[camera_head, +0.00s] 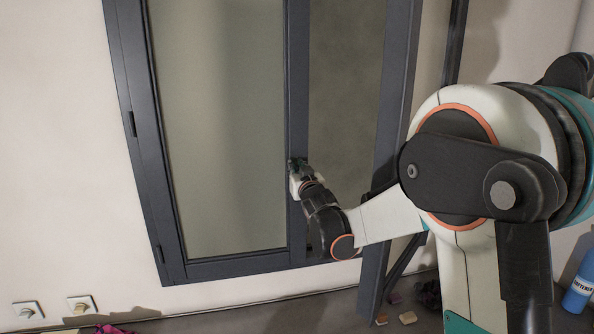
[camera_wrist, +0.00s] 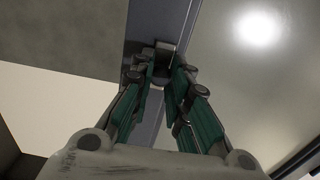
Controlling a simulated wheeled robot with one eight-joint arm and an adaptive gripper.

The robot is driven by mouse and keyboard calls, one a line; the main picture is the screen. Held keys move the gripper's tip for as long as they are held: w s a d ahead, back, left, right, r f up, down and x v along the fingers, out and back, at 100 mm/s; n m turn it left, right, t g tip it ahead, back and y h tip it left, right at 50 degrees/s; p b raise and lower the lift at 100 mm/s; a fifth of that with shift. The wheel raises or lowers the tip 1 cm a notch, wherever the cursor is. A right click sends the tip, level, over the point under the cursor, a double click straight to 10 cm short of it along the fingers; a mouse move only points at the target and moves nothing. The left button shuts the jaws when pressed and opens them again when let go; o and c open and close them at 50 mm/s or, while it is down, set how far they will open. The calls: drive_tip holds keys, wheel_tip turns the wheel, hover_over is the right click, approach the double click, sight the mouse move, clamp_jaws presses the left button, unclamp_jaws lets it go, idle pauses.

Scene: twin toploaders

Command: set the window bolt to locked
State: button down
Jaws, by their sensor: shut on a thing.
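The dark grey window (camera_head: 295,95) stands in the pale wall, with two panes and an upright dark post between them. My gripper (camera_head: 297,163) is at this post, at the lower part of the window. In the wrist view my gripper (camera_wrist: 162,76) has its green-sided fingers closed in on a small dark piece, the window bolt (camera_wrist: 165,50), on the grey frame. The fingers hide part of the bolt, and I cannot tell its setting. In the head view the gripper covers the bolt.
A dark upright frame edge (camera_head: 396,90) stands right of the panes, close to my arm. Two wall sockets (camera_head: 80,305) are at the lower left. Small items (camera_head: 407,318) lie on the floor, and a blue bottle (camera_head: 580,285) stands at the lower right.

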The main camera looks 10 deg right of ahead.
wheel_tip(320, 180, down, 2)
drive_tip(key=shift+s+f+b, duration=0.1)
drive_tip(key=shift+b, duration=0.55)
drive_tip(key=c, duration=1.5)
unclamp_jaws()
drive_tip(key=s, duration=1.2)
